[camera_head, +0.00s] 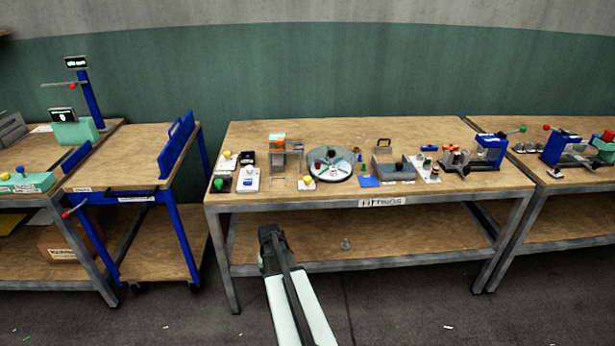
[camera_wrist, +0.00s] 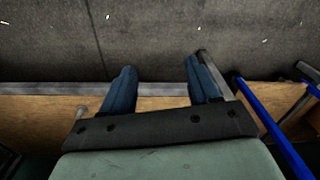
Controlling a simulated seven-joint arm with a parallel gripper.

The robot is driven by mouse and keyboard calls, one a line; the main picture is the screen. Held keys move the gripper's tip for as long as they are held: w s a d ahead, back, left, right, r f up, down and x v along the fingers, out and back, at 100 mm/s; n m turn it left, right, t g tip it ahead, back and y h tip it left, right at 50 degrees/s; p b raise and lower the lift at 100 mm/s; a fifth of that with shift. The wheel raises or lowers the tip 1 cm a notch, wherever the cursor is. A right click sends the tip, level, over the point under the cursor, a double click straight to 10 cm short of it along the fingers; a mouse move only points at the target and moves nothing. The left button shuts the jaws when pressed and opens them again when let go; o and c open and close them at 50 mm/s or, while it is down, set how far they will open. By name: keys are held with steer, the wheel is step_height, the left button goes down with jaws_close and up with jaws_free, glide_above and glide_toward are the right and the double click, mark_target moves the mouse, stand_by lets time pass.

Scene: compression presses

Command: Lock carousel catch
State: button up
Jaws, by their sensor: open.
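The carousel (camera_head: 333,165) is a round grey disc with several small coloured items on it, on the middle of the table marked FITTINGS. A white plate with a yellow knob (camera_head: 307,180) sits at its front left edge; I cannot tell whether this is the catch. My gripper (camera_head: 270,234) is in front of the table's front edge, below the tabletop, apart from the carousel. In the wrist view, the two blue fingers of my gripper (camera_wrist: 158,72) are spread with nothing between them. The carousel is not visible in that view.
Small fixtures crowd the FITTINGS table (camera_head: 240,135) on both sides of the carousel, including a blue clamp press (camera_head: 490,150) at right. A blue-framed cart (camera_head: 135,165) stands at left. The front floor is mostly clear.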

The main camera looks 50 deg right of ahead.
steer(key=shift+m+t+h, duration=0.7)
steer(key=shift+t+h, duration=0.2)
steer(key=w+d+r, duration=0.2)
steer(key=d+r, duration=0.4)
steer(key=d, duration=0.1)
steer(key=w+d+r, duration=0.2)
steer(key=d+r, duration=0.4)
steer(key=d, duration=0.1)
steer(key=w+d+r, duration=0.3)
steer(key=d+r, duration=0.4)
steer(key=shift+d+r, duration=0.1)
steer(key=shift+d, duration=0.05)
step_height(320, 180, up, 16)
steer(key=n+g+y, duration=0.2)
steer(key=n, duration=0.6)
glide_above(307, 178)
step_height(307, 178, down, 13)
steer(key=shift+d+f, duration=0.1)
steer(key=shift+f, duration=0.1)
